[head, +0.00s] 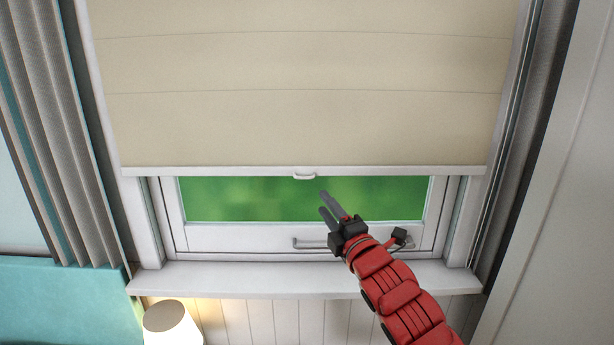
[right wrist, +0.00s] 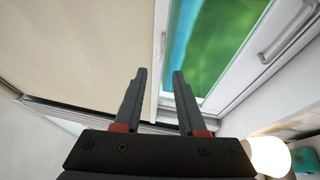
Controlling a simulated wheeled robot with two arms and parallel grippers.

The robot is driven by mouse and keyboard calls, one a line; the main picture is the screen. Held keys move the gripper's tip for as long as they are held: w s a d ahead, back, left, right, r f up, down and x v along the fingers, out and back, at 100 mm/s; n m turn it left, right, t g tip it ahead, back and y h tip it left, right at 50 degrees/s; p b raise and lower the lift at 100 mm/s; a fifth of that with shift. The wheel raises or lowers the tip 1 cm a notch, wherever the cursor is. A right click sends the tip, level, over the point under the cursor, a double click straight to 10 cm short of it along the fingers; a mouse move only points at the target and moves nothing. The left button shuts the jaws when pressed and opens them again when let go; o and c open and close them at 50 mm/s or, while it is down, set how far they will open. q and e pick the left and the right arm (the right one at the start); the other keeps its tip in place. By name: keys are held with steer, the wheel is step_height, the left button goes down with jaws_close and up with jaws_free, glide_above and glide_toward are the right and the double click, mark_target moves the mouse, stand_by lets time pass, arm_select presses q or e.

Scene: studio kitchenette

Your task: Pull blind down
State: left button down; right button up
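A beige blind (head: 305,90) covers most of the window in the head view, with a white bottom bar (head: 220,171) and a small white pull handle (head: 304,177) at its middle. The blind also fills the left of the right wrist view (right wrist: 75,45). My right gripper (head: 325,203) is just below and right of the pull handle, in front of the glass. Its two fingers are apart with nothing between them, as the right wrist view (right wrist: 160,74) shows. I cannot make out the pull handle clearly in that view. My left gripper is in neither view.
The window frame has a handle (head: 310,243) low down, behind my right gripper. A white sill (head: 230,278) runs below. A lit lamp (head: 170,322) stands at lower left. A grey curtain (head: 55,130) hangs at left, and a pale panel (head: 550,220) is at right.

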mark_target(305, 177)
steer(key=p+x, duration=0.1)
steer(key=x, duration=0.3)
steer(key=p+x, duration=0.2)
steer(key=x, duration=0.3)
steer(key=shift+w+r, duration=0.2)
steer(key=shift+r, duration=0.05)
steer(key=shift+p+x, duration=0.4)
steer(key=shift+x, duration=0.35)
steer(key=shift+f, duration=0.15)
jaws_close()
